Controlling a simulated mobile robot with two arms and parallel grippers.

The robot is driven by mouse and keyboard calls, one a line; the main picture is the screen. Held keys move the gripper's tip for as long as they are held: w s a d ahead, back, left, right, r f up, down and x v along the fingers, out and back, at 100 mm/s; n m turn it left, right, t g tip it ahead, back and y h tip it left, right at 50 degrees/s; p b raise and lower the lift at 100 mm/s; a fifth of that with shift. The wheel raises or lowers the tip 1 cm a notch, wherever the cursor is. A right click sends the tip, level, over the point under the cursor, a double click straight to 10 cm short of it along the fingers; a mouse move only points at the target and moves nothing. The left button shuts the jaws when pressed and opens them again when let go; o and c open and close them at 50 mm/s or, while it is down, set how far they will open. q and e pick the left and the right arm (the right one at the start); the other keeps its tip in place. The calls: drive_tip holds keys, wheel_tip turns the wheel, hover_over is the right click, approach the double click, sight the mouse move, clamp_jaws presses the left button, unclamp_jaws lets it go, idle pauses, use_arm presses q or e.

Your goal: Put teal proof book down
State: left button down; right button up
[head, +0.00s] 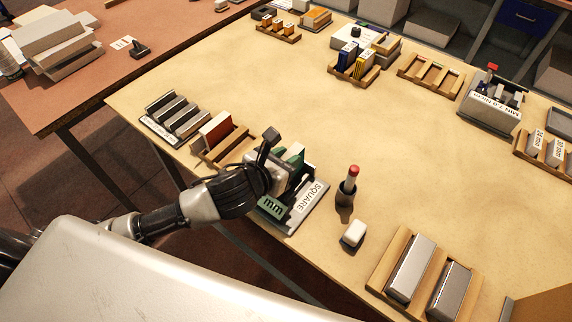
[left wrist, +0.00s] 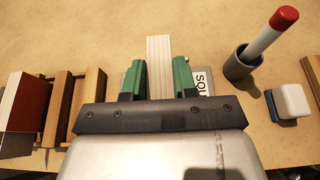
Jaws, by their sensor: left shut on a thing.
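In the left wrist view, the book's pale page block (left wrist: 159,65) stands between two green sides. The book is over the grey tray marked SQUARE (head: 309,205), near the table's front edge. The fingers and wrist hide much of the book, so I cannot tell if its underside touches the tray. My right gripper is not in view.
Left of the tray is a wooden rack (head: 237,146) with a red-brown book (head: 215,129). To its right are a dark cup (head: 345,194) with a red-tipped marker, a white block (head: 354,233) and a wooden rack with metal blocks (head: 411,268). The table's middle is clear.

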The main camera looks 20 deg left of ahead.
use_arm(q)
wheel_tip(320, 180, down, 2)
drive_tip(key=shift+f, duration=0.4)
drive_tip(key=c, duration=1.3)
unclamp_jaws()
drive_tip(key=shift+f, duration=0.1)
drive_tip(key=shift+c, duration=0.2)
drive_tip(key=o, duration=0.5)
drive_tip(key=shift+c, duration=0.2)
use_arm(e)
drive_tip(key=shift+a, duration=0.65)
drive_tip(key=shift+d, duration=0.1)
use_arm(q)
drive_tip(key=shift+s+r, duration=0.1)
drive_tip(key=shift+r, duration=0.1)
drive_tip(key=b+v, duration=0.1)
drive_tip(key=v, duration=1.1)
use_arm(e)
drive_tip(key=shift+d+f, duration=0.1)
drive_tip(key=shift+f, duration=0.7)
